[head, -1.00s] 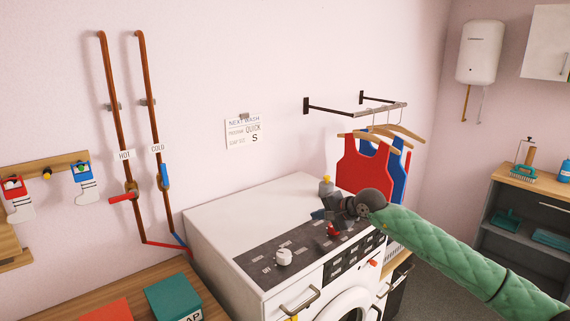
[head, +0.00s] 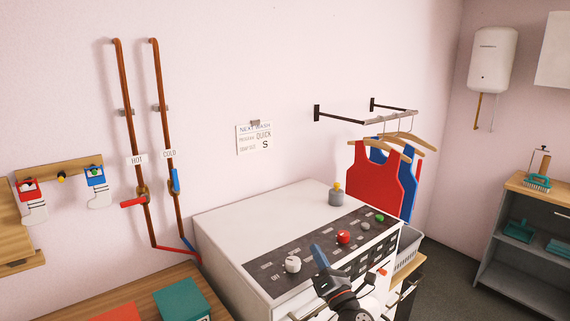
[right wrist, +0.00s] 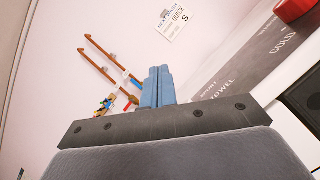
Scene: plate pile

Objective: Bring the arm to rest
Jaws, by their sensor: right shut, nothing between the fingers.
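My right gripper (head: 320,256) shows in the head view in front of the washing machine's dark control panel (head: 279,260), between the white knob (head: 293,264) and the red knob (head: 344,237). Its blue fingers (right wrist: 157,87) are together and empty in the right wrist view. Part of the panel is hidden behind my gripper and wrist. The red knob (right wrist: 293,9) also shows at the top right of the right wrist view. My left gripper is not in view.
The white washing machine (head: 255,226) has a grey bottle (head: 336,196) with a yellow top on it. Red and blue vests (head: 376,175) hang from a wall rack at right. Copper pipes (head: 127,100) run down the wall at left. A teal box (head: 181,300) stands on the wooden counter.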

